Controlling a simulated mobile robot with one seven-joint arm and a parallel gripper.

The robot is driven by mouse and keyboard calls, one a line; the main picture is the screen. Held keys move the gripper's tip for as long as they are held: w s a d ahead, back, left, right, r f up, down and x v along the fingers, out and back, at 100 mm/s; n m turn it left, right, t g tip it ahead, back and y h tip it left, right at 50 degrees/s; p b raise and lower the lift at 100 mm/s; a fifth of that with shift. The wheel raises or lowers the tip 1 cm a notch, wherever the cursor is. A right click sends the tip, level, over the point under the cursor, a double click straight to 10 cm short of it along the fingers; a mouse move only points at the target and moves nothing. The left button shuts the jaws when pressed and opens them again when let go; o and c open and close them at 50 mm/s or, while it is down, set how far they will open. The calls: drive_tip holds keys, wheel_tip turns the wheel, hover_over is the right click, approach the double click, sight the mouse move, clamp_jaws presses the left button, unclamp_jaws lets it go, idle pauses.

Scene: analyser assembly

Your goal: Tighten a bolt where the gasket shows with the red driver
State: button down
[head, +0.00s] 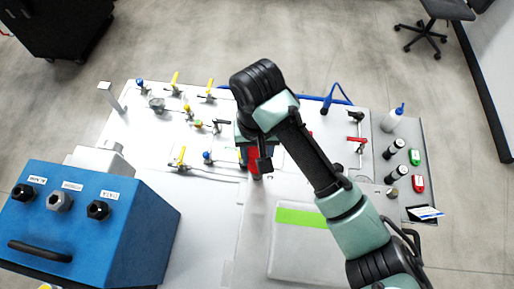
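A blue analyser box (90,240) stands at the left. Its sloped top carries three bolt-like fittings in a row: a black one at left (22,193), a greyer one in the middle (60,201) and a black one at right (98,209). Each has a white label near it; I cannot make out a gasket at this size. My gripper (256,163) is over the middle of the white table, mostly hidden by my wrist. A red body (257,158), perhaps the red driver, shows directly at it. I cannot tell whether the fingers hold it.
Several yellow, blue, black and red-handled valves and fittings stand on the white table (205,215). A white bottle (392,120), black cylinders, a green item (414,157) and a red item (418,184) are at the right. A light panel with a green strip (300,217) lies in front.

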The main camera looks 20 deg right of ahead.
sight(257, 150)
drive_tip(key=shift+r+p, duration=2.15)
drive_tip(key=shift+r, duration=0.45)
